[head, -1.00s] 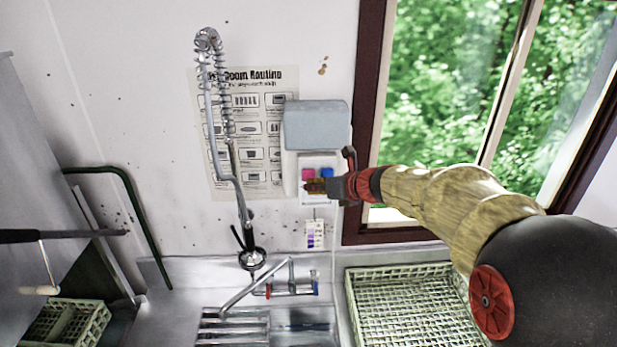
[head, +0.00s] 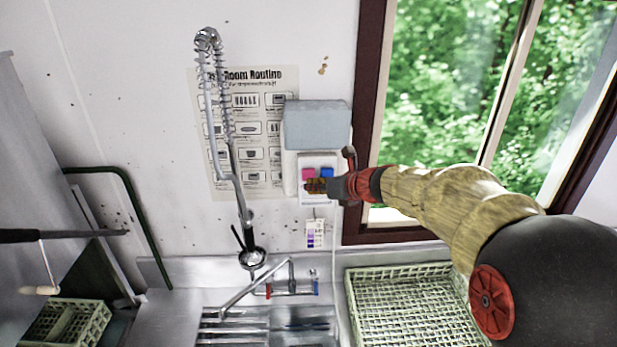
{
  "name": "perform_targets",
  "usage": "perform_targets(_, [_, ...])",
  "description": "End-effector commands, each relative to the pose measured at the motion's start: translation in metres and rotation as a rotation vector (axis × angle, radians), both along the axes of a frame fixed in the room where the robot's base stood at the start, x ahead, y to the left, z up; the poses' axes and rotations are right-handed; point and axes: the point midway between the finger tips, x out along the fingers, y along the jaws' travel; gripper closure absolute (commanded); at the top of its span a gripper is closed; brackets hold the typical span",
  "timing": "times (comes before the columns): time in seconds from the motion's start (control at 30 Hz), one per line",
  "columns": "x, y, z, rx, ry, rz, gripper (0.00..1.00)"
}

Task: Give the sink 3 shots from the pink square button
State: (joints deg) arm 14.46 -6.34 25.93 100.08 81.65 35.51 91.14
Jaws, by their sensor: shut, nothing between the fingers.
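The pink square button (head: 308,173) is on a small white panel below a grey-blue dispenser box (head: 317,125) on the wall. A blue button (head: 327,172) sits to its right. My gripper (head: 310,186) is shut and empty, its fingertips at the panel just below the pink button in the picture. I cannot tell whether the tips touch the panel. The lower part of the panel is partly hidden by the fingers. The sink (head: 300,322) is below, with a faucet over it.
A spring spray hose (head: 226,120) hangs left of the dispenser, before a paper poster (head: 262,150). A green dish rack (head: 405,308) lies right of the sink. The window frame (head: 362,120) is close to my gripper's right. A small colour chart (head: 315,233) hangs below the panel.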

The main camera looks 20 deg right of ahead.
Motion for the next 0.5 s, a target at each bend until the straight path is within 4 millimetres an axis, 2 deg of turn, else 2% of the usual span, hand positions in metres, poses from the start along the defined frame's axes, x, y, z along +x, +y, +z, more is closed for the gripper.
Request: perform_targets(0.5, [0.0081, -0.0017, 0.0005, 0.0, 0.0, 0.0, 1.0])
